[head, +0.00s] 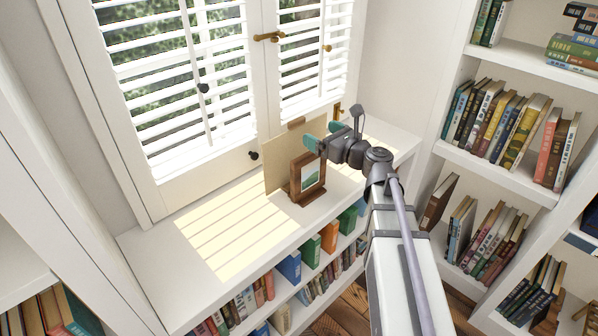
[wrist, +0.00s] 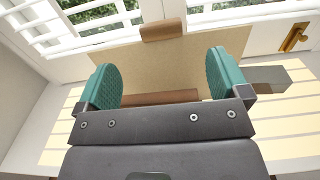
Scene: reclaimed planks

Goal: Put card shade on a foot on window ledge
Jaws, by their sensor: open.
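The card shade (head: 276,168) is a beige upright panel with a brown wooden grip on its top edge. It stands on the white window ledge (head: 160,248), behind a small brown picture frame (head: 308,178). Its lower edge is mostly hidden by the frame, so I cannot tell how a foot meets it. My gripper (head: 322,136) is open, with green pads, near the card's upper right side. In the wrist view the card (wrist: 150,62) and its grip (wrist: 163,30) show ahead, between and beyond the spread fingers (wrist: 160,68). Nothing is held.
A shuttered window (head: 175,75) with brass handles stands behind the ledge. Books fill the shelves below and the bookcase (head: 500,165) at right. A grey-brown block (wrist: 268,78) shows beside the right finger. The ledge's left part is bare and sunlit.

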